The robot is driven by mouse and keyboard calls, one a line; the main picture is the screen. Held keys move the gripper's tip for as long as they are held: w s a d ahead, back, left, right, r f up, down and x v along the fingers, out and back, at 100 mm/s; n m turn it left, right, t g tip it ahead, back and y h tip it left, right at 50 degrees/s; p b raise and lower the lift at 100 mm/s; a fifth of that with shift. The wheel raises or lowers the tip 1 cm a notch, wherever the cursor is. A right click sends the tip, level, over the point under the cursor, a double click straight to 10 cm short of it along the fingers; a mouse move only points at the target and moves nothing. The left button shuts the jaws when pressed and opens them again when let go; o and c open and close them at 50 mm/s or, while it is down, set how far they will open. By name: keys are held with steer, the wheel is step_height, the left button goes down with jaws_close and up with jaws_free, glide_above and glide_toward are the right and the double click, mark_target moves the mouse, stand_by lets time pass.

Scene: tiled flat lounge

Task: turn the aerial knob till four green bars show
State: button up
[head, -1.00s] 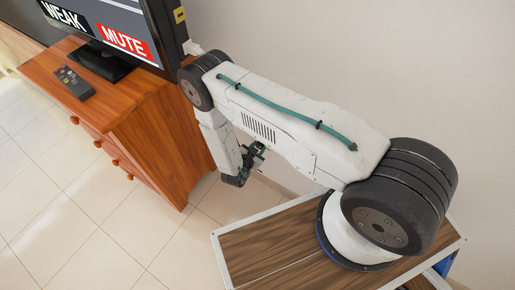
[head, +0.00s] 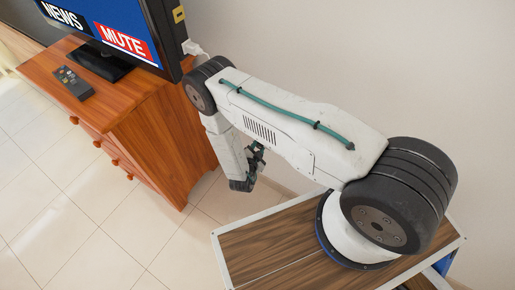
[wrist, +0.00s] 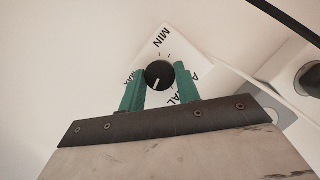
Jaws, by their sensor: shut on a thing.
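The aerial knob (wrist: 159,74) is a round black dial with a white pointer line, seen in the wrist view on a white plate (wrist: 172,47). The plate reads MIN, with partly covered lettering lower down. The pointer aims down and slightly left in that view. My gripper (wrist: 158,78) has its green fingers on both sides of the knob, shut on it. In the head view my gripper (head: 257,153) is small beside the wall, and the knob is hidden. The television (head: 125,30) shows a blue screen with NEWS and a red MUTE label. Its top is cut off; no green bars are visible.
The television stands on a wooden cabinet (head: 150,110) with a remote (head: 74,83) on top. A white plug (head: 194,48) sits at the wall behind the screen. Tiled floor (head: 70,190) is clear in front of the cabinet.

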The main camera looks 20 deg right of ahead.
steer(key=o, duration=1)
steer(key=shift+c, duration=0.2)
steer(key=shift+s, duration=0.1)
steer(key=v, duration=0.7)
steer(key=shift+s+a+r, duration=0.2)
steer(key=shift+s+a, duration=0.05)
